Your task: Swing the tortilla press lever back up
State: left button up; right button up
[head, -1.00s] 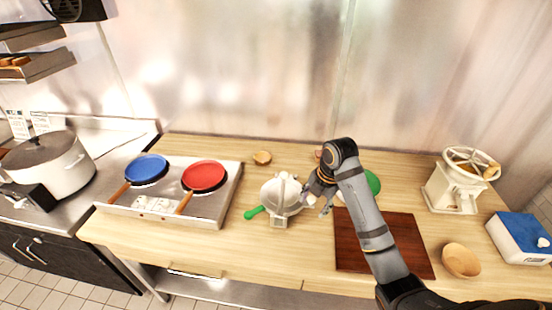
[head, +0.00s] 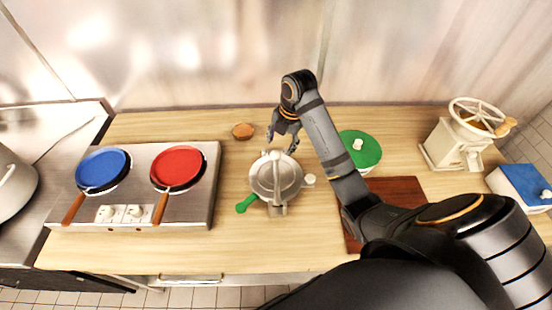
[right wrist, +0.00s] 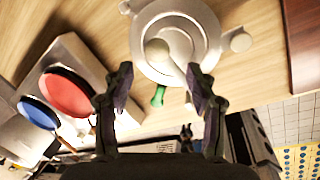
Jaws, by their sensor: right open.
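The tortilla press (head: 262,181) is a round, pale metal press on the wooden counter, in the middle of the head view. Its lever (head: 278,193) looks like a short bar running over the plate to the front bracket. A green grip (head: 246,204) sticks out at the front left. My right gripper (head: 282,143) is open and empty, above the press's back edge. In the right wrist view the press (right wrist: 206,30) lies beyond the open fingers (right wrist: 158,80), with a round lever knob (right wrist: 157,48) showing between them, apart from both. My left gripper is not in view.
A two-burner hob (head: 130,213) with a blue pan (head: 102,167) and a red pan (head: 178,166) stands at left. A green lid (head: 366,153), dark board (head: 402,187) and hand mill (head: 450,145) are at right.

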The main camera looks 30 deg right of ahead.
aim_at(277, 152)
jog(key=b+x, duration=0.1)
jog(key=x, duration=0.1)
jog(key=b+x, duration=0.3)
jog(key=x, duration=0.1)
jog(key=shift+w+f+b, duration=0.3)
jog(key=shift+w+b, duration=0.1)
jog(key=shift+w, duration=0.05)
jog(key=shift+f, duration=0.3)
jog(key=shift+s+f, duration=0.1)
jog(key=shift+f, duration=0.15)
jog(key=c, duration=0.5)
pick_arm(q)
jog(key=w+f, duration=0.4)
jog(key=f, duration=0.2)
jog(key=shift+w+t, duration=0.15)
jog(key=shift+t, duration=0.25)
pick_arm(e)
grip_shut()
